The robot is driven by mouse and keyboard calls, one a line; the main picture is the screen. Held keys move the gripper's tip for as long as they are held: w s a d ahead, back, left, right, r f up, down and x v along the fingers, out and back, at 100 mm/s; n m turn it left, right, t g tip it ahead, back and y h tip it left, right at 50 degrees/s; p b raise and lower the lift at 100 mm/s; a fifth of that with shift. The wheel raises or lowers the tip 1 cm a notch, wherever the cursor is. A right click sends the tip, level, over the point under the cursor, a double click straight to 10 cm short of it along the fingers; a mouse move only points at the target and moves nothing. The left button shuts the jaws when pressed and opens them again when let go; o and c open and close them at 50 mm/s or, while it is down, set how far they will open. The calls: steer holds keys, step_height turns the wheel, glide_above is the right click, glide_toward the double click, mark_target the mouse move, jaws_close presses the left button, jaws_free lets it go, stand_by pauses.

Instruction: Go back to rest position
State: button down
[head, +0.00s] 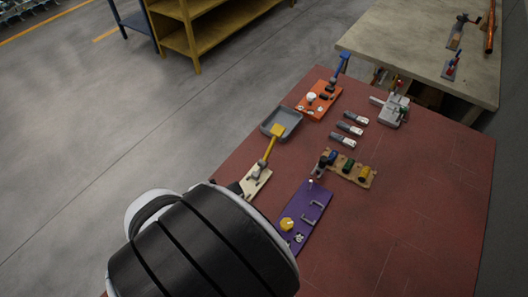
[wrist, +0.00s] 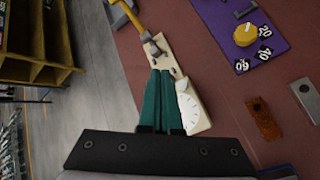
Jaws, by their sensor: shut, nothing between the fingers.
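My gripper (wrist: 160,76) shows in the wrist view as two green fingers, pressed together and empty. It is over the cream board (wrist: 200,122), which has a white dial face and a yellow-handled lever (wrist: 128,12). I cannot tell whether the fingertips touch the board. In the head view my arm covers the lower left and hides my gripper. The cream board (head: 256,183) and its yellow handle (head: 272,143) show just beyond the arm.
A purple board (head: 307,212) with a yellow knob, a tan board (head: 349,171) with coloured cylinders, a grey tray (head: 296,119) and an orange board (head: 308,103) stand on the red table (head: 420,190). The table's right side is clear. A yellow shelf (head: 205,45) stands behind.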

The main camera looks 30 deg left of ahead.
steer(key=w+d+r+m+g+h, duration=0.1)
steer(key=w+d+r+m+h, duration=0.1)
steer(key=d+m, duration=0.4)
steer(key=w+d+r+m+g+h, duration=0.2)
steer(key=d+r+m, duration=0.1)
steer(key=d, duration=0.6)
steer(key=w+d+r+m+g+h, duration=0.1)
steer(key=w+d+r+m+h, duration=0.1)
steer(key=d+m, duration=0.4)
steer(key=s+d+r+m+g+y, duration=0.2)
steer(key=s+d+m+g, duration=0.3)
steer(key=s+d+m, duration=0.5)
steer(key=s+m+y, duration=0.1)
steer(key=m, duration=0.2)
steer(key=s+r+m+y, duration=0.1)
steer(key=m+y, duration=0.1)
steer(key=m, duration=0.1)
steer(key=s+m+y, duration=0.1)
steer(key=s+m, duration=0.1)
steer(key=shift+s+d+r+m+y, duration=0.1)
steer(key=shift+d+r+m+y, duration=0.05)
steer(key=shift+d+m+y, duration=0.25)
